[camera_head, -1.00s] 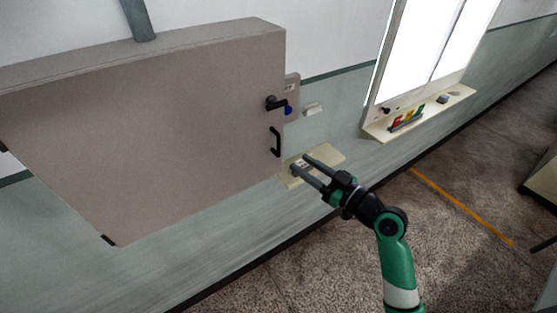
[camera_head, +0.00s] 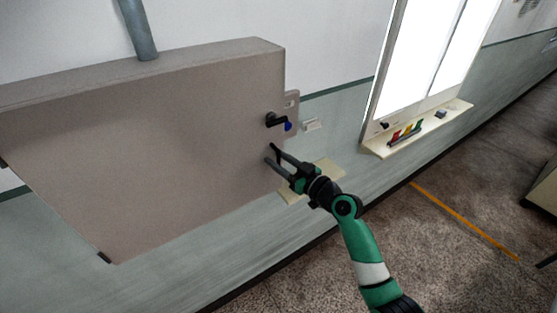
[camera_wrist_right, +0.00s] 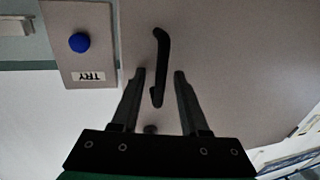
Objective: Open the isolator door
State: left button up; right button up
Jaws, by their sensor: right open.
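The isolator is a large grey-beige cabinet on the wall, and its broad front door (camera_head: 150,150) looks shut. A black lever handle (camera_head: 275,119) sits near the door's right edge. My right gripper (camera_head: 271,153) is open in front of the door. In the right wrist view the pull handle lies between the two spread fingers (camera_wrist_right: 160,74), with a gap on each side. My left gripper is not in view.
A plate beside the door carries a blue button (camera_wrist_right: 79,42) and a "TRY" label (camera_wrist_right: 90,77). A cream shelf (camera_head: 328,172) is partly behind my right gripper. A whiteboard ledge (camera_head: 420,130) with coloured items is to the right. The floor has an orange line (camera_head: 465,222).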

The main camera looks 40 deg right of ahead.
grip_shut()
dwell(1.4)
